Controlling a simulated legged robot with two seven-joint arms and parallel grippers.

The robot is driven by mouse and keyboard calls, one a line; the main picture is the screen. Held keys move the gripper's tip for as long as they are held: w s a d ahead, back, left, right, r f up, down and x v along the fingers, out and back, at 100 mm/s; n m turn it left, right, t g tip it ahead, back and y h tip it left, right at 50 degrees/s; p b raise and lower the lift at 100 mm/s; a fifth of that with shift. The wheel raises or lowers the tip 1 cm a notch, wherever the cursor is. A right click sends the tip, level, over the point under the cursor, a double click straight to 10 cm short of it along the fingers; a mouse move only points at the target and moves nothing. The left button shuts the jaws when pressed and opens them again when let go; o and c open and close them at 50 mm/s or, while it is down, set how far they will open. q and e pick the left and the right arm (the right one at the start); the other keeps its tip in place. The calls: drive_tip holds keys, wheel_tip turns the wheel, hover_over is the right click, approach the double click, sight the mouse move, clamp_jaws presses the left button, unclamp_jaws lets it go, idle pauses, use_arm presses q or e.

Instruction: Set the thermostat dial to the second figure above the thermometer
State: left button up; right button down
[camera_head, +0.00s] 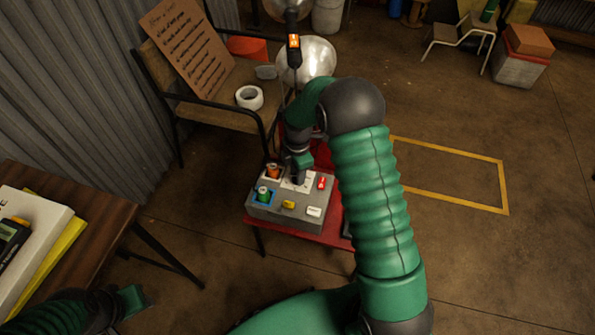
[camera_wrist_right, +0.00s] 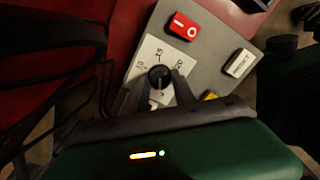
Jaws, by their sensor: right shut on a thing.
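The thermostat dial (camera_wrist_right: 159,77) is a round black knob with a pale pointer mark, on a white plate (camera_wrist_right: 146,52) printed with small figures, on a grey control box (camera_head: 262,209). The mark seems to point toward the middle figure, which looks like 15; the others are hard to read. My right gripper (camera_head: 298,178) reaches down onto the box from above; in the wrist view its fingers are shut on the dial, one on each side. A black device with a lit orange display (camera_head: 293,41), possibly the thermometer, stands behind; its figures are unreadable. My left gripper (camera_head: 128,300) is low at left, apart from the box.
The box also carries a red switch (camera_wrist_right: 184,26), a white button (camera_wrist_right: 240,63), a yellow button (camera_head: 289,204) and green and orange knobs. It stands on a red table (camera_head: 325,232).

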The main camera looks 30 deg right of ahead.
drive_tip(key=m+p, duration=0.4)
drive_tip(key=p, duration=0.1)
drive_tip(key=shift+d+r+m, duration=0.1)
drive_tip(key=shift+r+m, duration=0.15)
drive_tip(key=shift+m, duration=0.15)
drive_tip(key=m+p, duration=0.3)
drive_tip(key=shift+m, duration=0.3)
drive_tip(key=m+p, duration=0.1)
drive_tip(key=m, duration=0.1)
drive_tip(key=shift+f+m+p, duration=0.1)
drive_tip(key=shift+m+p, duration=0.3)
drive_tip(key=m+p, duration=0.1)
drive_tip(key=m, duration=0.2)
drive_tip(key=shift+m+p, duration=0.3)
drive_tip(key=shift+p, duration=0.1)
drive_tip(key=m+p, duration=0.1)
drive_tip(key=m, duration=0.1)
drive_tip(key=shift+m, duration=0.4)
drive_tip(key=m+p, duration=0.1)
drive_tip(key=m, duration=0.4)
drive_tip(key=shift+f, duration=0.15)
drive_tip(key=shift+m+p, duration=0.3)
drive_tip(key=shift+m, duration=0.1)
